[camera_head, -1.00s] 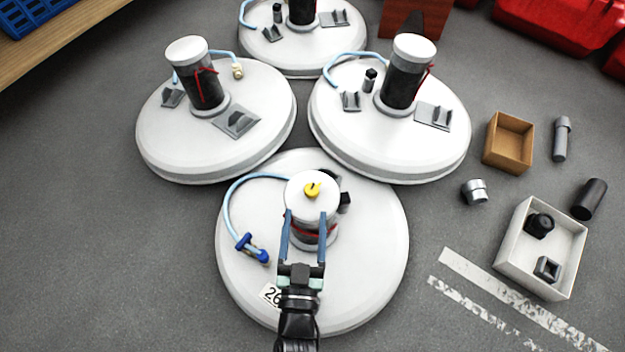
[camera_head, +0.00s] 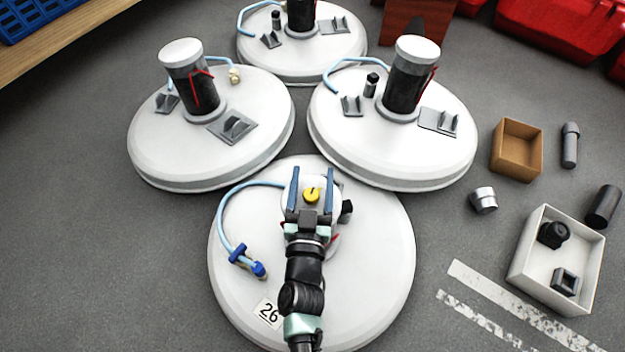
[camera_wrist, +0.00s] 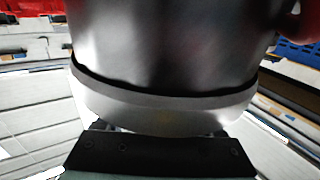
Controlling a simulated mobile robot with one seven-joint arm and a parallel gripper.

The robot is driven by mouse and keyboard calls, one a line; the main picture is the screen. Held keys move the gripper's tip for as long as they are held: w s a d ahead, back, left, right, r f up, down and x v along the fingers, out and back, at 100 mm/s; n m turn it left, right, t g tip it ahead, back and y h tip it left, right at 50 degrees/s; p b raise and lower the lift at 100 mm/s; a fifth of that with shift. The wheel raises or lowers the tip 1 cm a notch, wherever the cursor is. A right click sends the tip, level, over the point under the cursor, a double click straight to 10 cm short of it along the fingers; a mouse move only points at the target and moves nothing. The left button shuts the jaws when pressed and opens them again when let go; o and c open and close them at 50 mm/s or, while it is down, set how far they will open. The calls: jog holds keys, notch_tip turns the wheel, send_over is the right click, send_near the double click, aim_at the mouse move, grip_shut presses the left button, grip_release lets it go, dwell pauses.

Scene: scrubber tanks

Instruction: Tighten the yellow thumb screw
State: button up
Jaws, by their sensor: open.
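The yellow thumb screw (camera_head: 312,195) sits on the white cap (camera_head: 313,182) of the dark column on the nearest white tank (camera_head: 375,265). My gripper (camera_head: 313,172) is open. In the head view its two blue fingers show on either side of the screw, with free space left and right of it. I cannot tell how high the fingers are above the cap. In the wrist view the column's pale cap rim (camera_wrist: 165,115) and dark body fill the middle close by; the screw's shape does not show there. My arm covers part of the column and tank front.
A light blue hose with a dark blue valve (camera_head: 247,260) lies on the tank's left side. Three similar tanks stand behind. To the right are a brown box (camera_head: 517,150), a white box with dark parts (camera_head: 520,262) and loose cylinders.

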jog(key=shift+w, duration=0.1)
grip_shut()
jog(key=shift+r+h+p, duration=0.3)
jog(key=shift+p, duration=0.85)
jog(key=shift+d+r+m+h+p, duration=0.1)
jog(key=shift+m+h+p, duration=0.4)
jog(key=shift+p, duration=0.75)
jog(key=m+h+p, duration=0.1)
jog(key=h+p, duration=0.1)
jog(key=shift+d+g+p, duration=0.1)
jog(key=shift+g+p, duration=0.2)
jog(key=shift+g, duration=0.1)
jog(key=shift+d+f+m+g+h, duration=0.25)
jog(key=shift+f+m+g+h, duration=0.1)
jog(key=shift+m+h, duration=0.4)
grip_release()
